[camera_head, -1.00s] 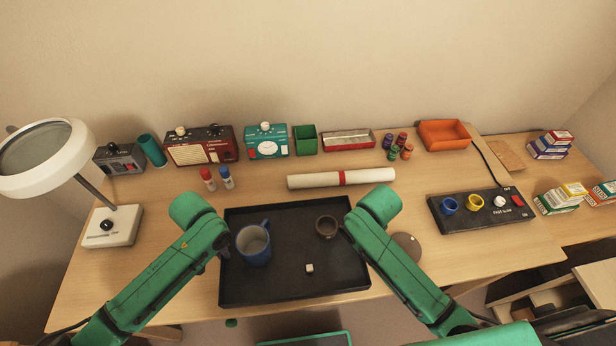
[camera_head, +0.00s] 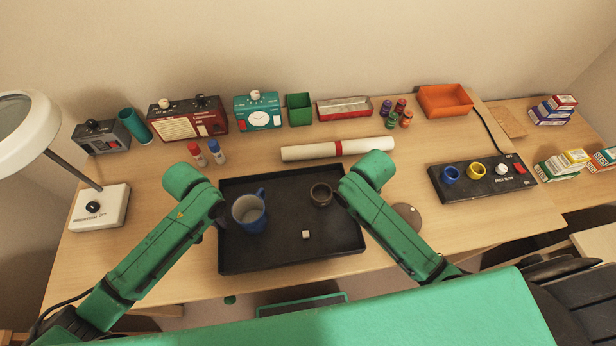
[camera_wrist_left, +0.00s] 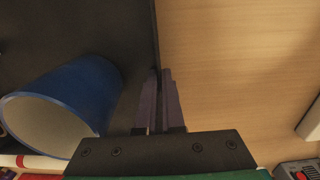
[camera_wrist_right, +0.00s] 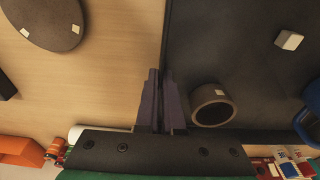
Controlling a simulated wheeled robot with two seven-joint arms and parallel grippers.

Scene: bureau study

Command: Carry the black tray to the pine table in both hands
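The black tray (camera_head: 285,258) lies over the wooden desk in the head view. I cannot tell whether it touches the desk. It carries a blue mug (camera_head: 249,213), a small dark cup (camera_head: 321,195) and a small pale cube (camera_head: 306,234). My left gripper (camera_wrist_left: 160,102) is closed around the tray's left wall, beside the blue mug. My right gripper (camera_wrist_right: 159,102) is closed around the tray's right wall, near the dark cup. In the head view my forearms mostly hide both sets of fingers. I cannot tell which surface is the pine table.
On the desk (camera_head: 150,270), a white roll (camera_head: 310,152) lies behind the tray and a round disc (camera_head: 407,215) beside it. A control panel (camera_head: 480,178) is at right, a lamp (camera_head: 100,208) at left. Radios and bins line the back. A lower side surface (camera_head: 550,145) holds small boxes.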

